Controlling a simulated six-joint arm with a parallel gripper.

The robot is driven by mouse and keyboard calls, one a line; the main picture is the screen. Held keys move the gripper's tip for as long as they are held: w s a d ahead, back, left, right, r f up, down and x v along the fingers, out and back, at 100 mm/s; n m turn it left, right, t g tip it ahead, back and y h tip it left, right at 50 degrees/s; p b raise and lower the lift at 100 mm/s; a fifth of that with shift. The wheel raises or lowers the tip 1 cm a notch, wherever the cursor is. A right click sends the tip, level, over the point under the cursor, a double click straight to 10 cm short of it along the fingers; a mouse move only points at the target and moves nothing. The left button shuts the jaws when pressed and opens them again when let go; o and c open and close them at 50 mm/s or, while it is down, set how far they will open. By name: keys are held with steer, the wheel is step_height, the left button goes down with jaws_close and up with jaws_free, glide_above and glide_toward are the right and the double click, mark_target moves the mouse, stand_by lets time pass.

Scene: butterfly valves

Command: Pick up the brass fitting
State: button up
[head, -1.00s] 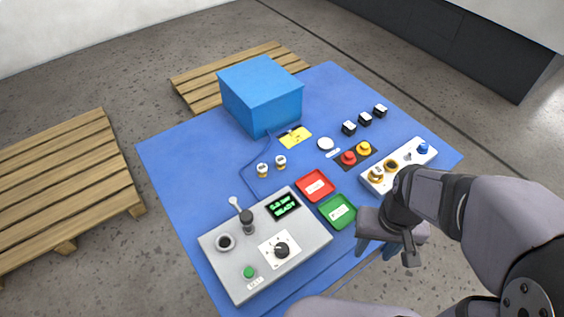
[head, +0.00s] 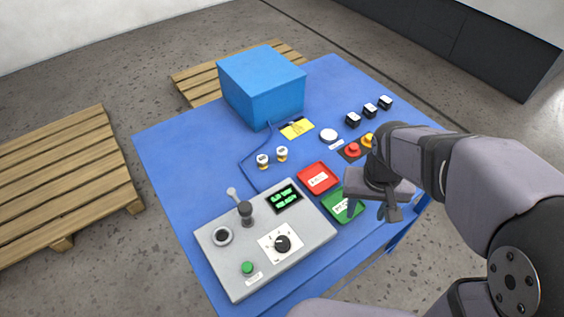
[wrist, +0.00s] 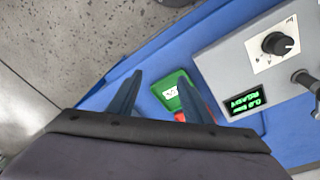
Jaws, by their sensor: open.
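Two small brass-coloured pieces with white labelled tops, (head: 263,161) and (head: 282,154), stand upright on the blue table left of the red tray in the head view. I cannot tell which, if either, is the brass fitting. My gripper (head: 372,207) is open and empty above the table's right front side, right of both pieces and close to the green tray (head: 334,214). In the wrist view my gripper's fingers (wrist: 160,76) are spread, with the green tray (wrist: 166,80) below and between them. Neither brass-coloured piece shows in the wrist view.
A grey control box (head: 215,264) with knob and lever fills the table's front left. A blue box (head: 262,88) stands at the back. The red tray (head: 304,169), red button (head: 353,149) and several black-and-white blocks (head: 370,110) lie right of it. My arm hides the right side.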

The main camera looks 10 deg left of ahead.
mark_target(282, 150)
steer(key=w+a+t+b, duration=0.1)
steer(key=w+a+b, duration=0.1)
steer(key=w+a, duration=0.1)
steer(key=w+a+f+t+b, duration=0.1)
steer(key=w+a+b, duration=0.2)
steer(key=w, duration=0.1)
steer(key=w+a+f+b, duration=0.1)
steer(key=w+a+b, duration=0.2)
steer(key=a, duration=0.1)
steer(key=shift+w+f+t, duration=0.1)
steer(key=shift+w+t, duration=0.3)
steer(key=w+a+b, duration=0.1)
steer(key=a+b, duration=0.1)
steer(key=a, duration=0.2)
steer(key=w+a+r+t+b, duration=0.1)
steer(key=w+a+b, duration=0.1)
steer(key=a, duration=0.2)
steer(key=w+a+t+b, duration=0.1)
steer(key=w+a+b, duration=0.1)
steer(key=a+b, duration=0.1)
steer(key=shift+a+r+y, duration=0.25)
steer(key=shift+a+y, duration=0.05)
steer(key=shift+a, duration=0.3)
steer(key=shift+a+r+t, duration=0.15)
steer(key=shift+a+t, duration=0.15)
steer(key=shift+x, duration=3.65)
jaws_close()
